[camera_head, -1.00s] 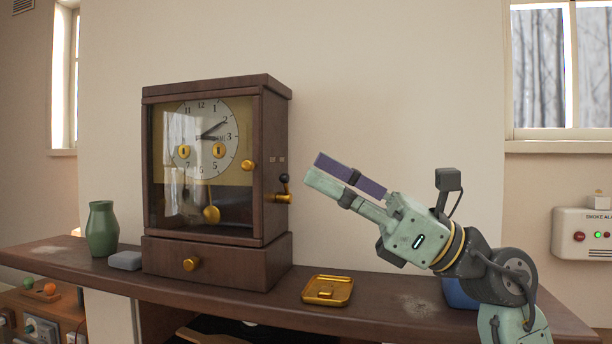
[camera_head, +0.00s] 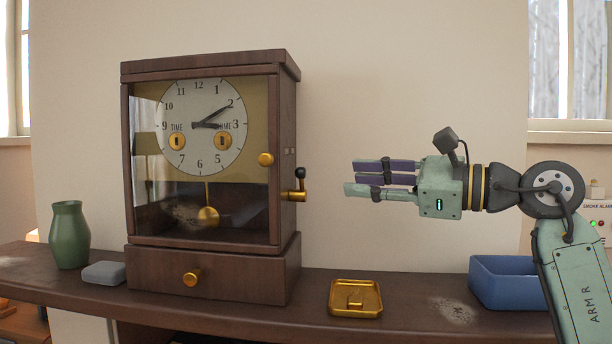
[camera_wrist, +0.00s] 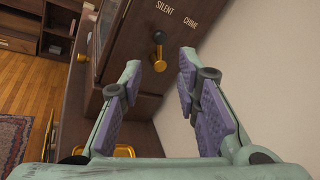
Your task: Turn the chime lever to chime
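The chime lever (camera_head: 299,178) is a small gold lever with a black ball knob on the right side of the dark wooden clock (camera_head: 262,248). In the wrist view the lever (camera_wrist: 158,50) lies beyond and between my fingertips, below the words SILENT and CHIME. Its knob points up in that picture, nearer the SILENT side; its exact setting is hard to tell. My gripper (camera_head: 350,177) is to the right of the lever, roughly level with it and pointing at it, with a gap between. In the wrist view my gripper (camera_wrist: 160,68) is open and empty.
A gold tray (camera_head: 355,312) with a small gold piece lies on the shelf (camera_head: 415,318) below my gripper. A blue bin (camera_head: 505,286) stands to the right. A green vase (camera_head: 70,237) and a grey block (camera_head: 104,273) stand left of the clock. The air between gripper and clock is clear.

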